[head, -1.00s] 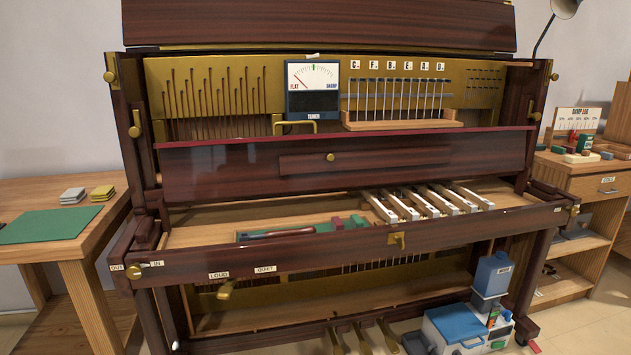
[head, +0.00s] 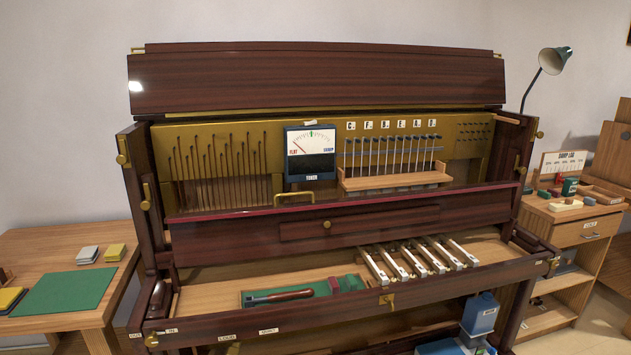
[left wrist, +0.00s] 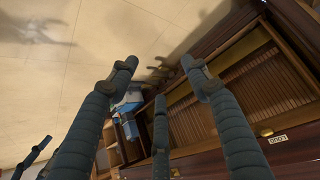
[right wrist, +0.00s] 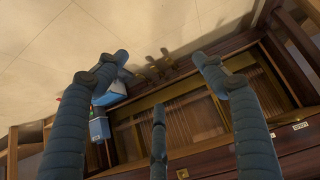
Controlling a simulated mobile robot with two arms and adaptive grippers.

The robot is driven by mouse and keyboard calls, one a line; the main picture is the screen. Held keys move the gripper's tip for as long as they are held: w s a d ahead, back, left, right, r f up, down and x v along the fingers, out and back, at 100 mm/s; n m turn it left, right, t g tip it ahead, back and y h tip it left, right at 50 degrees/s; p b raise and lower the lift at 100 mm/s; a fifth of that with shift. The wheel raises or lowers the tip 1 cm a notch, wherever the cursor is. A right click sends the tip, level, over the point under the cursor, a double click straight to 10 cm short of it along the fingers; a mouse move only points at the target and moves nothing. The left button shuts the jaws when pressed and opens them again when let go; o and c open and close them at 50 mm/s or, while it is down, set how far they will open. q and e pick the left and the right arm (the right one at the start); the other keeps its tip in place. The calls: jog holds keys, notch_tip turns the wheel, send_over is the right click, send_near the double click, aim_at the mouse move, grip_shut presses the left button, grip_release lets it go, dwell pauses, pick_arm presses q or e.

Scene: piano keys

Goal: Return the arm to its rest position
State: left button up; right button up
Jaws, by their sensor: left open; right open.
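My left gripper (left wrist: 160,75) shows in the left wrist view with its dark padded fingers spread apart and nothing between them. It hangs over the floor and the lower part of the piano. My right gripper (right wrist: 155,70) shows in the right wrist view, also open and empty, with the piano's lower opening and pedals (right wrist: 152,68) beyond it. Neither arm is visible in the head view. The upright piano (head: 230,240) stands in front of me with its lid raised. Several white-topped keys (head: 420,257) sit on the right of its key bed.
A green tray (head: 345,285) with a wooden-handled tool lies on the key bed. A table with a green mat (head: 65,292) stands at the left. A cabinet (head: 580,225) stands at the right.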

pick_arm(q)
jog(key=s+a+f+g+p, duration=0.1)
jog(key=s+p, duration=0.4)
jog(key=s, duration=0.5)
jog(key=s+a+f+g+y+p, duration=0.1)
jog(key=s+a+g+p, duration=0.2)
jog(key=s+p, duration=0.3)
jog(key=s+a+f+g+p, duration=0.1)
jog(key=s+p, duration=0.4)
jog(key=s, duration=0.9)
jog(key=shift+s+a+f+g+y, duration=0.25)
jog(key=shift+s+a+g+y, duration=0.1)
jog(key=shift+a+g, duration=0.7)
pick_arm(e)
jog(key=s+d+f+g, duration=0.1)
jog(key=s+d+g, duration=0.1)
jog(key=s, duration=0.8)
jog(key=s+d+f+g+h, duration=0.1)
jog(key=s+d+g, duration=0.1)
jog(key=s, duration=0.8)
jog(key=s+d+f+g, duration=0.1)
jog(key=s+d+g, duration=0.1)
jog(key=s, duration=0.8)
jog(key=shift+s+d+f+g+h, duration=0.3)
jog(key=shift+s+d+g, duration=0.1)
jog(key=shift+d, duration=0.25)
pick_arm(q)
jog(key=shift+a, duration=0.1)
